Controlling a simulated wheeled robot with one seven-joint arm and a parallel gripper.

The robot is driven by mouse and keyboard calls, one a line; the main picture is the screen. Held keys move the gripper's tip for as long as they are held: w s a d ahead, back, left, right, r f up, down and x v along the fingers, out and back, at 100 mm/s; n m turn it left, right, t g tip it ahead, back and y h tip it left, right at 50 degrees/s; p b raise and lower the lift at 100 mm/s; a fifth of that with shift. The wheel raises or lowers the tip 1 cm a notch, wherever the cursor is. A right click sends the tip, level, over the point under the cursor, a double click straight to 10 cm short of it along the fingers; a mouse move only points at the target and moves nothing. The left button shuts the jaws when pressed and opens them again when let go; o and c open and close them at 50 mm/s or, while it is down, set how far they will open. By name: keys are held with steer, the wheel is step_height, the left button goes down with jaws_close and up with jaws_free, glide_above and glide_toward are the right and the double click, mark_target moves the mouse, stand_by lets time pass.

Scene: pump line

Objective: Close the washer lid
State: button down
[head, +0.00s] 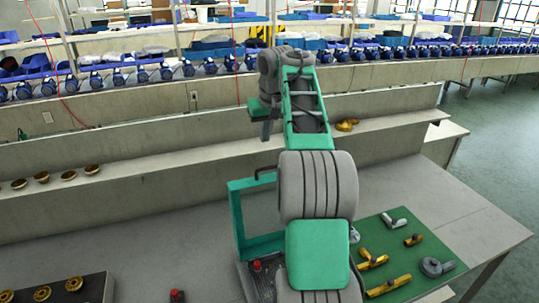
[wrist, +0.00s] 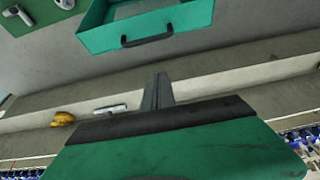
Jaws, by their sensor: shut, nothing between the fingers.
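The washer's green lid (head: 236,213) stands raised, left of my arm in the head view. It has a frame-like edge and a black handle (head: 264,174) at its top. My arm hides much of the washer. In the wrist view the green lid (wrist: 196,16) shows at the top with its black handle (wrist: 147,41). My gripper (head: 267,132) is beyond the lid, above the back ledge, and apart from it. Its dark fingers (wrist: 158,90) are together and empty in the wrist view, below the handle in the picture.
A green mat (head: 405,250) with several brass and grey fittings lies at right. A dark tray (head: 62,291) with brass parts is at front left. A red button (head: 177,295) stands near the front. A ledge (head: 190,160) with brass parts runs behind. The table's left middle is clear.

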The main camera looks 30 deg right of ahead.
steer(key=d, duration=0.2)
steer(key=b, duration=0.5)
glide_above(270, 174)
step_height(270, 174, down, 9)
steer(key=shift+a+f, duration=0.1)
steer(key=shift+a, duration=0.05)
steer(key=shift+w+f, duration=0.1)
